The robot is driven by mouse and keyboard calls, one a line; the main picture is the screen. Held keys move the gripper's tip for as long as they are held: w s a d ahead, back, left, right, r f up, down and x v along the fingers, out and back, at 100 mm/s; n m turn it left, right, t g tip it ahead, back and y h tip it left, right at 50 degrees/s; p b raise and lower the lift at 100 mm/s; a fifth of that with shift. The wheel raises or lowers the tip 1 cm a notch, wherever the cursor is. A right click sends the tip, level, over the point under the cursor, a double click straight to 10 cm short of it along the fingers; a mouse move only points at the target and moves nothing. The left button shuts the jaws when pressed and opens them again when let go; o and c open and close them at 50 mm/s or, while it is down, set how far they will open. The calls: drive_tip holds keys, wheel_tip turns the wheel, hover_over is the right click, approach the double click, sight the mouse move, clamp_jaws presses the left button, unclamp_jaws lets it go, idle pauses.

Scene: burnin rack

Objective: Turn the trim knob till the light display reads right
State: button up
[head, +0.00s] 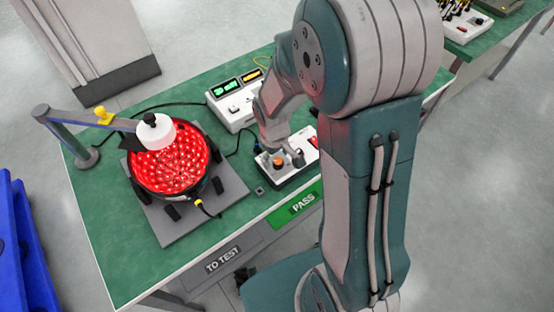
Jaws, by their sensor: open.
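A small control box (295,173) sits near the front edge of the green bench. It carries a round knob with an orange top (278,162), which I take to be the trim knob. My gripper (282,157) is open and points down at this box, its fingers on either side of the knob; whether they touch it cannot be told. A white instrument (231,116) behind has a green-lit display (225,88) and a yellow-lit display (252,76); their digits are too small to read. A round lamp (168,172) glows red on the left.
The lamp stands on a grey plate (226,185), under a white dome (157,131) on a post-mounted arm (62,117). Cables run across the bench (88,196). A green PASS label (298,204) and a TO TEST label (222,260) mark the front. Blue bins (22,250) stand left.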

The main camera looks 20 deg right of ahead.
drive_tip(key=shift+a+f, duration=0.2)
drive_tip(key=shift+f, duration=0.7)
drive_tip(key=shift+d+f, duration=0.2)
drive_tip(key=shift+d, duration=0.5)
drive_tip(key=c, duration=0.6)
drive_tip(key=shift+a, duration=0.15)
drive_tip(key=c, duration=0.5)
drive_tip(key=shift+a, duration=0.2)
drive_tip(key=shift+d, duration=0.15)
drive_tip(key=shift+m, duration=2.5)
